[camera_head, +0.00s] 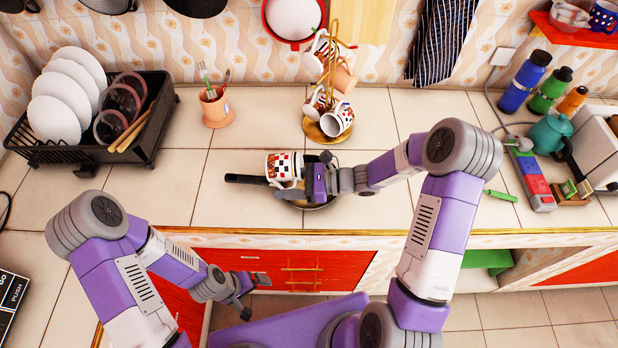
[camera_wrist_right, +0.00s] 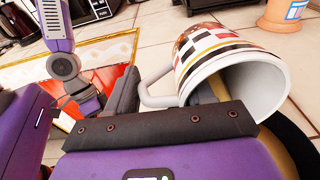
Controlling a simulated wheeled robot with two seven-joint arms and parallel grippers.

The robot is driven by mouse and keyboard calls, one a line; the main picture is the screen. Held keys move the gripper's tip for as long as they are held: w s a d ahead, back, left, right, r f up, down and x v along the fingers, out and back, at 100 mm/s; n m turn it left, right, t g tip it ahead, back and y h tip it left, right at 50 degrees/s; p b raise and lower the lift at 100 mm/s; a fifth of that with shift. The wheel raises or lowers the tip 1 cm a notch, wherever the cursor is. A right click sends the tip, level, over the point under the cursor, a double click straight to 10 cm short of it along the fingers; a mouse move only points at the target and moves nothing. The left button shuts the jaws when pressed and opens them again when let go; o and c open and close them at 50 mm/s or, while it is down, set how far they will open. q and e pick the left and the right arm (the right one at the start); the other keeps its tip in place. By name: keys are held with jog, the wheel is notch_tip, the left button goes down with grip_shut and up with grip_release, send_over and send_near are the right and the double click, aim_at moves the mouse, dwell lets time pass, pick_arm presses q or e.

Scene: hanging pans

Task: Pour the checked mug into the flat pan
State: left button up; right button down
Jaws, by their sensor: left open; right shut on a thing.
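The checked mug (camera_head: 282,167), white with black, red and brown checks, is in my right gripper (camera_head: 308,184) above the flat pan. In the right wrist view the mug (camera_wrist_right: 222,60) is tilted well over, its open mouth toward the lower right and its handle at the jaws. I cannot tell what is in it. The flat pan lies on the counter with its dark handle (camera_head: 245,179) to the left; the mug and gripper hide most of its bowl. My left gripper (camera_head: 256,294) is open and empty, in front of the counter's edge.
A gold mug stand (camera_head: 332,128) with several mugs is behind the pan. A terracotta pot (camera_head: 216,108) and a black dish rack (camera_head: 150,140) stand back left. Bottles (camera_head: 525,82) and a teal kettle (camera_head: 549,133) are at the right. Counter left of the pan is clear.

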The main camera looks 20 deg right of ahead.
jog(key=shift+d+r+y+b, duration=0.2)
jog(key=shift+r+y+b, duration=0.1)
jog(key=shift+y+b, duration=0.5)
